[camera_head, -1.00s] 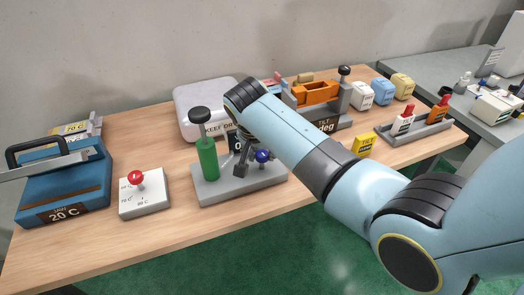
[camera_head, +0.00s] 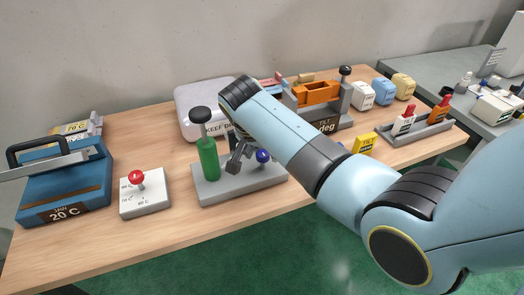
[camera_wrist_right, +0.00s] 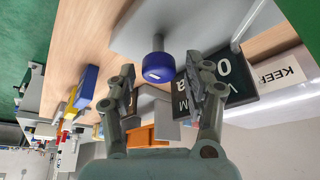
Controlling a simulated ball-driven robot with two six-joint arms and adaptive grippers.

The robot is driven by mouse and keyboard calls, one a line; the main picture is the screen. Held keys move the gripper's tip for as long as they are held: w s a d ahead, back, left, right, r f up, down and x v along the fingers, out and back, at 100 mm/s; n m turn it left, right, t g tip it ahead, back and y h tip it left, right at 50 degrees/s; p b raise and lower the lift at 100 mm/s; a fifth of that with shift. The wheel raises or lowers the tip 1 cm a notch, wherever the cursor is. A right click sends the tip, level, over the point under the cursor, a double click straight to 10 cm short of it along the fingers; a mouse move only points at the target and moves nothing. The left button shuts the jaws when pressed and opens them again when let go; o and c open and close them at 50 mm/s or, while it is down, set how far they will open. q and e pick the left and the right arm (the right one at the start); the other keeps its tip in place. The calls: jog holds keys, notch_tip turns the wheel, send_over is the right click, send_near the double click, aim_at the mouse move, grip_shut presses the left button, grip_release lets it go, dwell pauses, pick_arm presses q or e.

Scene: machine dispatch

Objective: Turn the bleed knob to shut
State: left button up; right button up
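The bleed knob appears to be the blue round knob (camera_head: 263,156) on the grey base plate (camera_head: 215,194), beside a green cylinder with a black top (camera_head: 208,158). In the right wrist view the blue knob (camera_wrist_right: 158,66) stands on a short grey stem and bears a white mark. My right gripper (camera_head: 240,162) is just left of the knob in the head view. In the right wrist view my right gripper (camera_wrist_right: 166,78) is open, its fingers apart on either side of the knob's picture. Contact cannot be told. My left gripper is not in view.
A dark display sign (camera_wrist_right: 232,75) stands close to one finger. A white block with a red knob (camera_head: 145,200) and a blue 20 C unit (camera_head: 65,190) are to the left. An orange tilt fixture (camera_head: 316,93) and a yellow block (camera_head: 364,143) are to the right.

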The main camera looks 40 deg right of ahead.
jog(key=v, duration=1.2)
dwell(0.4)
